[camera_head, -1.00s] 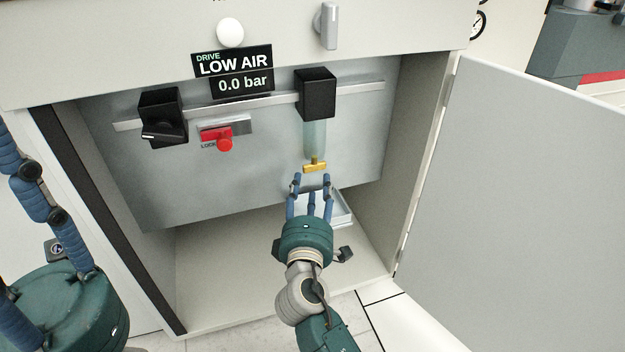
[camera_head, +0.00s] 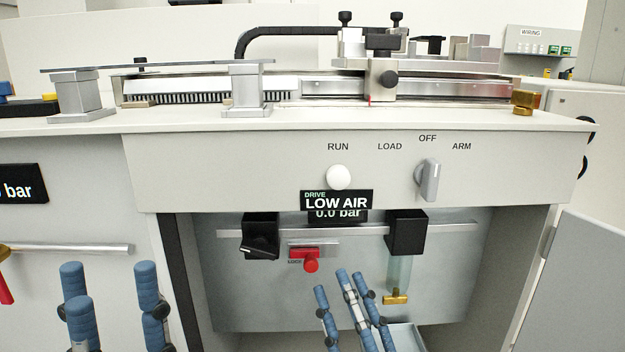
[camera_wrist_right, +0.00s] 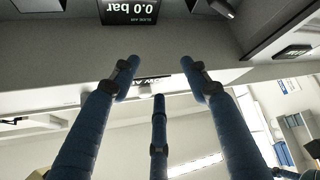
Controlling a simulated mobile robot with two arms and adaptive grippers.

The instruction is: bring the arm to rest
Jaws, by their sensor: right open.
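My right gripper (camera_head: 342,282) shows its blue fingers in front of the open cabinet below the machine's front panel, left of the filter bowl. It is open; the right wrist view shows its fingers (camera_wrist_right: 158,80) apart with nothing between them. My left gripper (camera_head: 110,280) is at the lower left, fingers upright and apart, in front of the left cabinet face. It looks open and empty. Both arms behind the grippers are mostly out of the head view.
Above are a white button (camera_head: 338,177), a grey selector (camera_head: 429,180) and the "LOW AIR" display (camera_head: 336,201).

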